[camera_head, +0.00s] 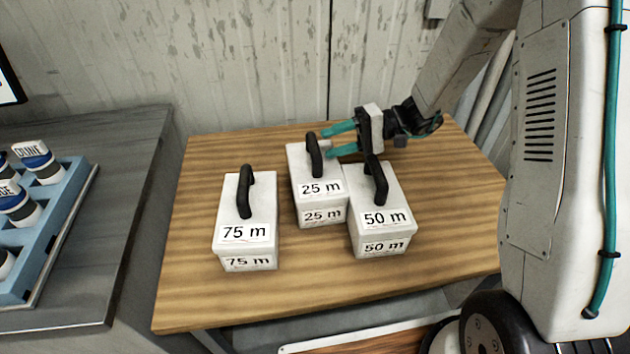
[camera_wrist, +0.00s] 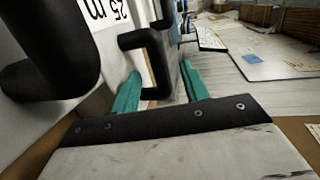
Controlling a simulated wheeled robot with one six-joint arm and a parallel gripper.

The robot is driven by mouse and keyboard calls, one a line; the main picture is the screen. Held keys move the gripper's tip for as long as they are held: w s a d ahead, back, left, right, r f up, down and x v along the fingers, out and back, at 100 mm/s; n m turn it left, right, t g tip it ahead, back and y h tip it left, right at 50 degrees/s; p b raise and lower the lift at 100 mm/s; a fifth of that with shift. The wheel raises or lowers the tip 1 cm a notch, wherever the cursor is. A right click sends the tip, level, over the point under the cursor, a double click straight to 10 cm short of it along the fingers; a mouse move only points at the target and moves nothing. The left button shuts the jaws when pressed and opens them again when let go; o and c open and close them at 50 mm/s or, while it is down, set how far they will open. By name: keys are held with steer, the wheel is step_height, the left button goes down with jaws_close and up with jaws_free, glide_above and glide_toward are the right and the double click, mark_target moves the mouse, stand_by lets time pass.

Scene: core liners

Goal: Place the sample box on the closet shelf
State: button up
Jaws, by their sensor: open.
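Three white sample boxes with black handles stand upright on a wooden table (camera_head: 190,290). The 75 m box (camera_head: 234,212) is at the left, the 25 m box (camera_head: 305,170) is in the middle and farther back, and the 50 m box (camera_head: 395,205) is at the right. My gripper (camera_head: 328,142) is open, its teal fingers pointing left at the 25 m box's handle (camera_head: 315,153). In the wrist view the fingers (camera_wrist: 160,92) lie on either side of a black handle (camera_wrist: 150,45). No closet shelf can be made out.
The 50 m box's handle (camera_head: 376,180) stands close to my gripper, partly in front of it. A grey counter (camera_head: 130,170) at the left bears a blue tray (camera_head: 60,215) with several labelled bottles. A worn panelled wall (camera_head: 240,60) is behind. The table's front left is clear.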

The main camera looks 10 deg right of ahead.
mark_target(315, 149)
steer(key=x, duration=0.5)
steer(key=shift+f, duration=0.15)
jaws_close()
stand_by(1.2)
